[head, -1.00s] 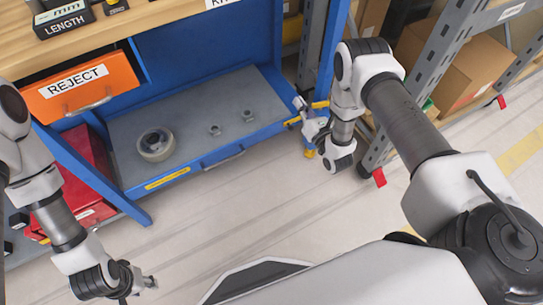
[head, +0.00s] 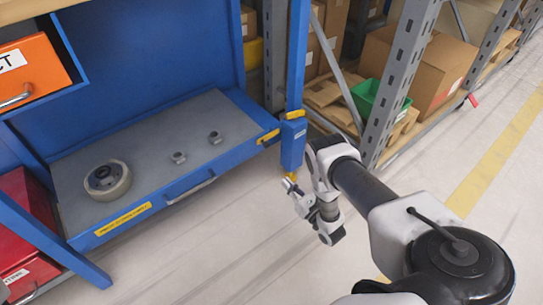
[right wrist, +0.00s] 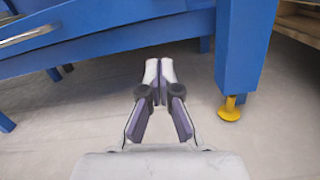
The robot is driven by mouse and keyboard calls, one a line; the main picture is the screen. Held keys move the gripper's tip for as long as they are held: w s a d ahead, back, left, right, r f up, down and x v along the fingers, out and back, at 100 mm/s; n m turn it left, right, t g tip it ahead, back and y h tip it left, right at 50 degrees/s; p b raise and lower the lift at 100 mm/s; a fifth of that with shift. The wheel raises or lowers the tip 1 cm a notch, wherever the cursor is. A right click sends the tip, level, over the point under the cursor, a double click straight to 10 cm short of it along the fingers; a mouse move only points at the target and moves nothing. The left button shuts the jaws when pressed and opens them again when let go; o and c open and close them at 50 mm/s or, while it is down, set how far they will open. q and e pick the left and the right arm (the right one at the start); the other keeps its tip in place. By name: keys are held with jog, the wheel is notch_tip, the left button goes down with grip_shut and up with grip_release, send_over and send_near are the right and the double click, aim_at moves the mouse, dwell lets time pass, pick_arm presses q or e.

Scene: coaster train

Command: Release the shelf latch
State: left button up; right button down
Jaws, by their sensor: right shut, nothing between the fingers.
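The shelf (head: 120,200) is a low blue pull-out with a grey top under the bench. A yellow piece (head: 268,136), apparently its latch, sits at the shelf's right front corner, beside the blue bench leg (head: 293,145). Another yellow piece (head: 293,115) is on that leg. My right gripper (head: 289,184) is shut and empty, low in front of the leg and apart from the yellow pieces. In the right wrist view, the closed fingers (right wrist: 153,72) point toward the space below the shelf, left of the leg (right wrist: 245,45). The latch does not show there. My left gripper is out of view.
A tape roll (head: 107,179) and two small metal parts (head: 179,157) lie on the shelf. A bar handle (head: 190,190) is on its front. An orange bin (head: 30,70) and red box (head: 25,235) are left. A grey rack (head: 400,80) stands right. Floor in front is clear.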

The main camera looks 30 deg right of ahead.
jog(key=w+r+b, duration=0.4)
jog(key=w+b, duration=0.2)
jog(key=w, duration=0.4)
jog(key=shift+w+r, duration=0.3)
jog(key=shift+r, duration=0.1)
jog(key=shift+a+r+m, duration=0.15)
jog(key=shift+r+m, duration=0.1)
jog(key=shift+m, duration=0.65)
